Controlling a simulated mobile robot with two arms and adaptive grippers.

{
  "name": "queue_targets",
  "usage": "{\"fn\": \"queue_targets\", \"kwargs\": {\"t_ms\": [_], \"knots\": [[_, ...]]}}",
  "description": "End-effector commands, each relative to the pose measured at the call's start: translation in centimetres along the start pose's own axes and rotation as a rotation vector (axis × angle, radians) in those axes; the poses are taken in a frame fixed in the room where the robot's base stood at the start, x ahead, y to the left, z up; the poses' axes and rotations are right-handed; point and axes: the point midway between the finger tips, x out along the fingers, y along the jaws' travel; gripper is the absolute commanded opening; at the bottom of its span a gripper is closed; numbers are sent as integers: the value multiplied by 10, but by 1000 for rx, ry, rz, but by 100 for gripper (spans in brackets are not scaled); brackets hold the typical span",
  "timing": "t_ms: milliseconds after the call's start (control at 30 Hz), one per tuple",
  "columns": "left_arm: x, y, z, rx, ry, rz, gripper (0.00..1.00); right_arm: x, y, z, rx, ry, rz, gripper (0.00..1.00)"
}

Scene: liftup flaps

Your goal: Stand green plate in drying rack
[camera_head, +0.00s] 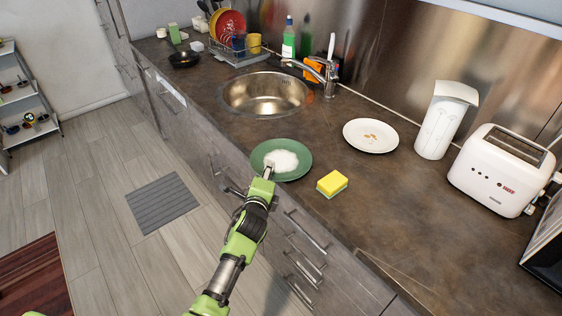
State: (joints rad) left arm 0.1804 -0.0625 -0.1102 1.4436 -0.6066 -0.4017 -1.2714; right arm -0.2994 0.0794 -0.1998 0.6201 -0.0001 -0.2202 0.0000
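The wire drying rack (240,60) stands beyond the sink and holds red and orange plates (230,24), a yellow cup (254,42) and a dark blue cup (238,43). My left gripper is out of view; only a green bit of my arm shows at bottom left.
The sink (266,94) and faucet (322,72) lie between plate and rack. A yellow-green sponge (332,183) is right of the plate. A white plate with crumbs (370,136), paper towel roll (440,125) and toaster (500,172) stand farther right. A black pan (184,60) is left of the rack.

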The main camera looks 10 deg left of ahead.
Motion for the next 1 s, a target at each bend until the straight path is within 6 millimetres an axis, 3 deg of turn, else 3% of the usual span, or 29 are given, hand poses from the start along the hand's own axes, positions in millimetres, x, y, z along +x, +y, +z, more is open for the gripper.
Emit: {"fn": "queue_targets", "kwargs": {"t_ms": [33, 100, 733, 1000], "knots": [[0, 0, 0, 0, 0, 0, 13, 0, 0, 0, 0, 0, 0, 54], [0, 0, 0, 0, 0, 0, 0, 0, 0, 0, 0, 0, 0, 54], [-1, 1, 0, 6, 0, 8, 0, 0, 0, 0, 0, 0, 0, 54], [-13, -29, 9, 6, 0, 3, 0, 1, 0, 1, 0, 0, 0, 54]]}}
